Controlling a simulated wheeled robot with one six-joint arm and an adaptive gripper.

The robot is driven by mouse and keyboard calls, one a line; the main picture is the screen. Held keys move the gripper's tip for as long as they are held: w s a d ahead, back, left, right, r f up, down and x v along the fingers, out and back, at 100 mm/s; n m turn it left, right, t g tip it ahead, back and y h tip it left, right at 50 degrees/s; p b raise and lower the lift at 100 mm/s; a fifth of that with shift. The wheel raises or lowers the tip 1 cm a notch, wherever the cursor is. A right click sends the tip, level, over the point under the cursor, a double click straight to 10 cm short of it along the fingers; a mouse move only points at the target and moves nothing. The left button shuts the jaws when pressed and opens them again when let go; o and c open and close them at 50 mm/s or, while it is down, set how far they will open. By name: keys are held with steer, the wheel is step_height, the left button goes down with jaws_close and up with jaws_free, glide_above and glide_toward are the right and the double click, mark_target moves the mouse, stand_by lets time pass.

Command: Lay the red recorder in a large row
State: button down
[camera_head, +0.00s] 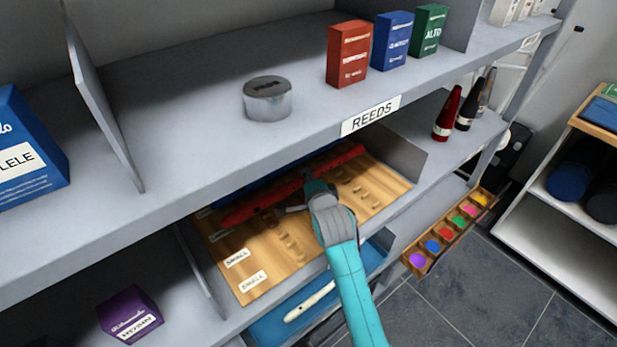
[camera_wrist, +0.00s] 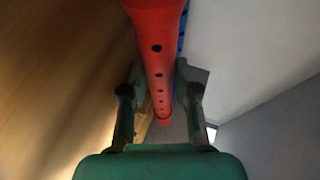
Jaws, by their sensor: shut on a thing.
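The red recorder (camera_head: 254,208) lies lengthwise over the back part of a wooden rack board (camera_head: 289,246) on the shelf below the REEDS label. My gripper (camera_head: 312,188) is shut around the recorder's middle. In the wrist view the red recorder (camera_wrist: 158,62) runs between the two fingers of my gripper (camera_wrist: 159,95), its finger holes facing the camera. The board has rows of small pegs and labels; two front labels (camera_head: 237,258) seem to read SMALL. Whether the recorder rests on the board or hangs just above it, I cannot tell. A blue thing (camera_head: 262,183) shows behind the recorder.
The upper shelf (camera_head: 215,152) overhangs the board's back. A grey divider (camera_head: 398,158) stands at its right end. A blue tray (camera_head: 272,325) with a white recorder (camera_head: 310,301) lies below the board. A purple rosin box (camera_head: 130,314) is at left; bottles (camera_head: 447,113) stand at right.

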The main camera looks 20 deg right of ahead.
steer(key=shift+s+a+f, duration=0.2)
steer(key=shift+f, duration=0.65)
steer(key=shift+s+a+f, duration=0.15)
steer(key=shift+f, duration=0.65)
stand_by(1.2)
steer(key=c, duration=0.7)
jaws_free()
steer(key=shift+o, duration=0.2)
steer(key=s+r, duration=0.1)
steer(key=s, duration=0.1)
steer(key=s+r, duration=0.3)
steer(key=s, duration=0.1)
steer(key=shift+s+a+r, duration=0.15)
steer(key=shift+s+r, duration=0.15)
steer(key=shift+s, duration=0.05)
steer(key=shift+s+r, duration=0.2)
steer(key=shift+r, duration=0.1)
steer(key=shift+s, duration=0.1)
